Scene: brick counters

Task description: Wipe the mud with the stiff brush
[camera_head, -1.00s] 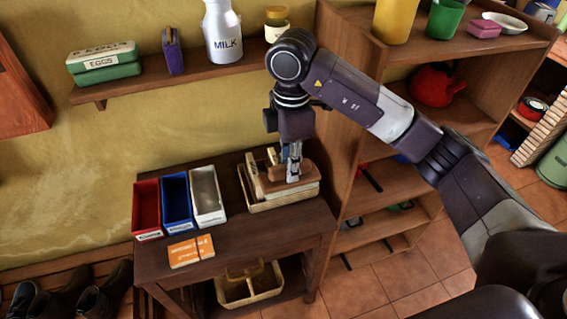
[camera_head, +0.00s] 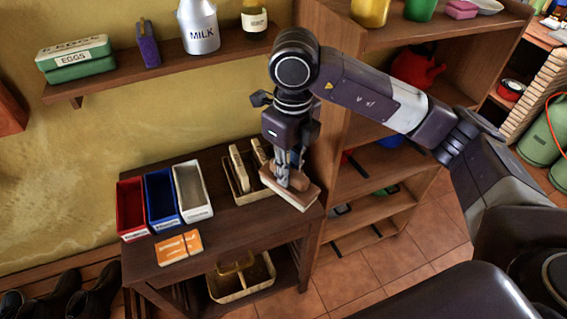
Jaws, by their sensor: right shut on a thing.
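My right gripper (camera_head: 291,172) is shut on a brush (camera_head: 298,198) with a brown wooden back and a pale underside. The brush is tilted and held just right of the basket, over the right end of the dark wooden table. I cannot tell whether it touches the table or the basket's rim. The basket (camera_head: 254,195) holds more pale brushes (camera_head: 238,168) standing on edge. My left gripper is out of view. I cannot make out any mud.
Red (camera_head: 131,209), blue (camera_head: 161,196) and white (camera_head: 192,190) bins stand left of the basket, with orange cards (camera_head: 178,247) in front. A wooden shelf unit (camera_head: 330,150) stands close on the right. A wall shelf (camera_head: 165,66) holds a milk can (camera_head: 199,28) and egg boxes.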

